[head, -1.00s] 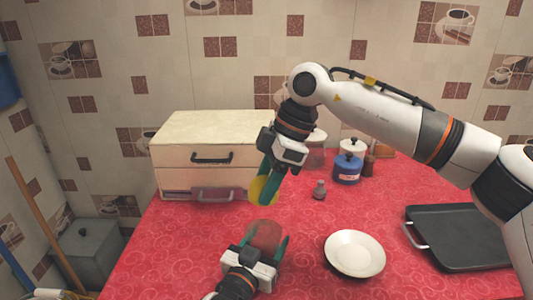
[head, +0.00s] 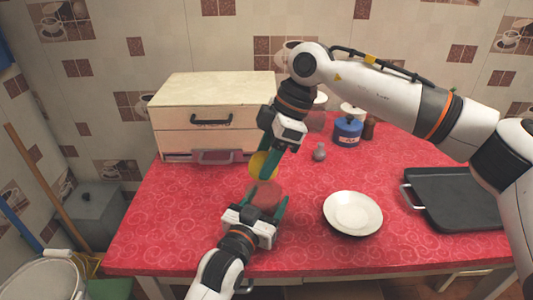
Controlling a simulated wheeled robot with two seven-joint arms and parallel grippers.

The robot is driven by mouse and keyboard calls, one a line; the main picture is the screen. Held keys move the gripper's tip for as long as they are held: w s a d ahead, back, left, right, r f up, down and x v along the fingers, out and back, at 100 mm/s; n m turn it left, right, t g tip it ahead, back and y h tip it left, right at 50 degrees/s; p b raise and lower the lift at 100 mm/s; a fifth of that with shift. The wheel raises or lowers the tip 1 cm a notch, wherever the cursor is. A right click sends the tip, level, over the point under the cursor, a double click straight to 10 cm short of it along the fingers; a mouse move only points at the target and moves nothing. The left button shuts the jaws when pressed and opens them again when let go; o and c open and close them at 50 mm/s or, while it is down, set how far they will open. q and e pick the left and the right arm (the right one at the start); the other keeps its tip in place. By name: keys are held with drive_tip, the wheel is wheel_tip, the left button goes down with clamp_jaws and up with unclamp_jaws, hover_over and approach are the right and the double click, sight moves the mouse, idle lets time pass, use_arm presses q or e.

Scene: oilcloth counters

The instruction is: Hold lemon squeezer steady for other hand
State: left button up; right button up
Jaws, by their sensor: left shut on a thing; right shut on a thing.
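The lemon squeezer (head: 265,194) is a reddish, rounded piece just above or on the red counter. My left gripper (head: 266,203) comes from below, with its green fingers on either side of the squeezer, shut on it. The squeezer's lower part is hidden behind the gripper body. A yellow lemon (head: 260,166) is held by my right gripper (head: 268,163), which reaches down from above with green fingers. The lemon is right above the squeezer; I cannot tell whether they touch.
A white plate (head: 352,212) lies to the right, and a dark tray (head: 455,200) with a handle beyond it. A cream drawer box (head: 200,95) stands behind left. A blue jar (head: 347,131) and a small grey shaker (head: 319,152) stand at the back. The counter's left front is clear.

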drive_tip(key=shift+f, duration=0.35)
idle(0.3)
drive_tip(key=shift+f, duration=1.1)
drive_tip(key=shift+r, duration=1)
drive_tip(key=shift+r, duration=0.25)
drive_tip(key=shift+f, duration=0.25)
drive_tip(key=shift+f, duration=1.05)
